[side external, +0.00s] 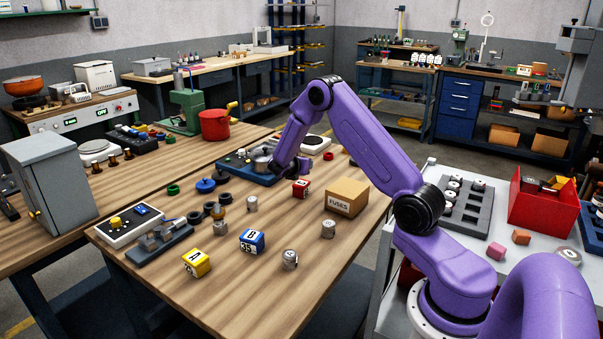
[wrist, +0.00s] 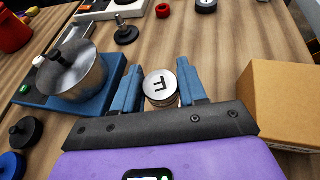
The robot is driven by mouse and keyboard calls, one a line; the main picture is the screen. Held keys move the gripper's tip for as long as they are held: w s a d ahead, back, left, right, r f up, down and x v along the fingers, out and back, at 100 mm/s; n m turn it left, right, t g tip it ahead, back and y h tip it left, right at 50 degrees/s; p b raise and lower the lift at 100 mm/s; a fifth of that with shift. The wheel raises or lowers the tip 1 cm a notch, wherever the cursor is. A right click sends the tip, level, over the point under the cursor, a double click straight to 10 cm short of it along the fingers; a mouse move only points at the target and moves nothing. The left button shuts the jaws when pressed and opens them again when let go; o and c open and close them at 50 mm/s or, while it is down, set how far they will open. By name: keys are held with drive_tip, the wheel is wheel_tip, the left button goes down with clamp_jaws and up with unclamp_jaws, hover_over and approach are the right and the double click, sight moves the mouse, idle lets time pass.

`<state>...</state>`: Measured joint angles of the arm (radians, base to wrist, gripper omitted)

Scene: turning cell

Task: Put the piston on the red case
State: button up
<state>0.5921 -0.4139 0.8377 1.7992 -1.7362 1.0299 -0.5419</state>
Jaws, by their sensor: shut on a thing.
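The piston (wrist: 160,87) is a short silver cylinder with a black letter on its top face. In the wrist view it sits between the two blue fingers of my gripper (wrist: 159,82), which is shut on it. In the side view my gripper (side external: 301,167) is low over the table, just behind the red case, and the piston cannot be made out there. The red case (side external: 300,188) is a small block with white markings, standing on the wooden table. It does not show in the wrist view.
A cardboard fuses box (side external: 347,197) stands close to the right of my gripper. A steel pot on a blue base (wrist: 72,75) is close to its left. Blue (side external: 252,242) and yellow (side external: 197,263) cases and several silver cylinders stand nearer the front.

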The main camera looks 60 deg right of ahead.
drive_tip(key=shift+f, duration=1.55)
drive_tip(key=shift+f, duration=0.15)
drive_tip(key=o, duration=1.1)
